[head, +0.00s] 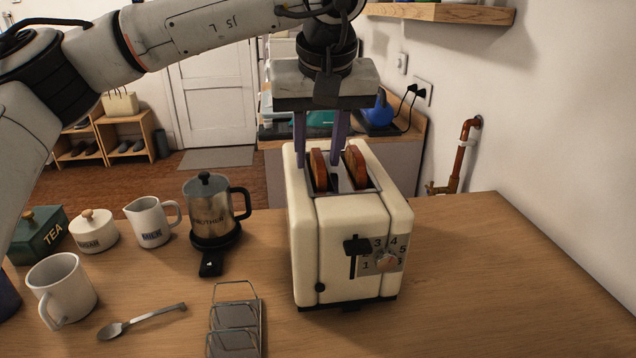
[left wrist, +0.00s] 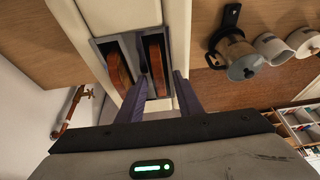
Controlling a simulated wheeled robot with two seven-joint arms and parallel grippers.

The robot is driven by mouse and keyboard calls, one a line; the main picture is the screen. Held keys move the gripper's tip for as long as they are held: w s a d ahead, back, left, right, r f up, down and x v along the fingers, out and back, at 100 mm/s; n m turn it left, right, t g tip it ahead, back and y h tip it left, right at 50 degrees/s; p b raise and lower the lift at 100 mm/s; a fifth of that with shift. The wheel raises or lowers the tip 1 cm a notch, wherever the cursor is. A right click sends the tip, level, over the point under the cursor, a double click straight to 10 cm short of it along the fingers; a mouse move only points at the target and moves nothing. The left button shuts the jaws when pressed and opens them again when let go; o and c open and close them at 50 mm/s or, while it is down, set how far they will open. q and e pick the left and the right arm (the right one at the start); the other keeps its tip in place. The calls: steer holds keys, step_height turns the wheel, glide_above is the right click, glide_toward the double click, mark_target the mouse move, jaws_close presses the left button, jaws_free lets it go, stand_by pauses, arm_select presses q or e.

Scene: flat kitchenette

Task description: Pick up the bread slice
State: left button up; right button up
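A cream toaster (head: 345,240) stands on the wooden table with two browned bread slices upright in its slots. The left slice (head: 319,172) and the right slice (head: 356,168) stick up above the slots. My left gripper (head: 319,160) comes down from above, open, with its fingers on either side of the left slice's top. In the left wrist view this slice (left wrist: 155,62) lies between the two fingertips, and the other slice (left wrist: 118,70) is outside them. I cannot tell whether the fingers touch the bread. My right gripper is not in view.
A steel kettle (head: 207,205), milk jug (head: 152,222), sugar pot (head: 94,231), green tea box (head: 38,233) and white mug (head: 62,290) stand left of the toaster. A spoon (head: 142,321) and wire rack (head: 236,322) lie in front. The table's right side is clear.

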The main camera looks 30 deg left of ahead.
arm_select(q)
jaws_close()
